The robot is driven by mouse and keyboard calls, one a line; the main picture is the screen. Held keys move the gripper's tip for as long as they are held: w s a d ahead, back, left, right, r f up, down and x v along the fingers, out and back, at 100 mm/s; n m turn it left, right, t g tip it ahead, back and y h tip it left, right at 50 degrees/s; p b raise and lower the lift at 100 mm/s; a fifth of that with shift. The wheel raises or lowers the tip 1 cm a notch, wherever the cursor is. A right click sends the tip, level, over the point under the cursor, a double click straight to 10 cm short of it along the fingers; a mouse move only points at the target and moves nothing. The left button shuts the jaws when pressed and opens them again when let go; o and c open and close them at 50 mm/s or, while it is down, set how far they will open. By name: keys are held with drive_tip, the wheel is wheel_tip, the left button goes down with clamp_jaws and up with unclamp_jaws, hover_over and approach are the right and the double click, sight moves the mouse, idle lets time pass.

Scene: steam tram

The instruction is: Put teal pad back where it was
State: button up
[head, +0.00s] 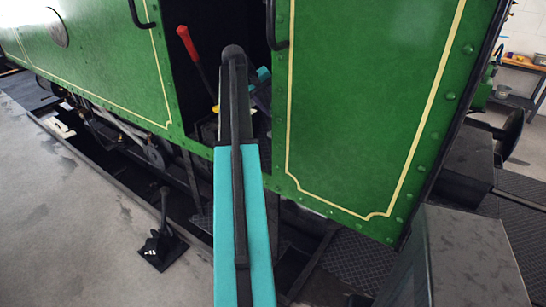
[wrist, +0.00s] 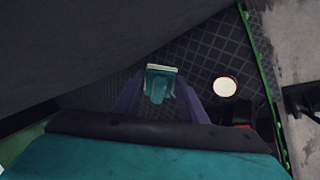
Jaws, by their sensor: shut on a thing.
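In the wrist view the small teal pad (wrist: 159,84) is held between the two dark purple fingers of my gripper (wrist: 160,95). The jaws are shut on it. The pad has a pale upper edge and sits over a dark, grid-patterned floor; I cannot tell its height above that floor. In the head view my arm reaches into the dark doorway of the green tram.
A red-handled lever (head: 187,42) stands in the doorway, left of my arm. The green tram side (head: 370,100) borders the opening. A black floor lever (head: 163,235) stands outside on the concrete. The wrist view shows a pale round disc (wrist: 225,87) right of the pad.

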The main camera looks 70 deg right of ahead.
wheel_tip(320, 180, down, 10)
drive_tip(key=m+t+b, duration=0.1)
drive_tip(key=m+t, duration=0.2)
drive_tip(key=m, duration=0.7)
drive_tip(key=shift+w+a+y+b, duration=0.3)
drive_tip(key=shift+w+b, duration=0.05)
drive_tip(key=shift+b, duration=0.05)
drive_tip(key=p, duration=0.2)
hover_over(270, 157)
drive_tip(key=shift+w+d+f, duration=0.1)
drive_tip(key=shift+f, duration=1.5)
drive_tip(key=shift+d+f, duration=0.1)
drive_tip(key=shift+f, duration=1.45)
drive_tip(key=shift+f, duration=0.1)
drive_tip(key=shift+f, duration=1.75)
drive_tip(key=o, duration=0.9)
drive_tip(key=shift+o, duration=0.2)
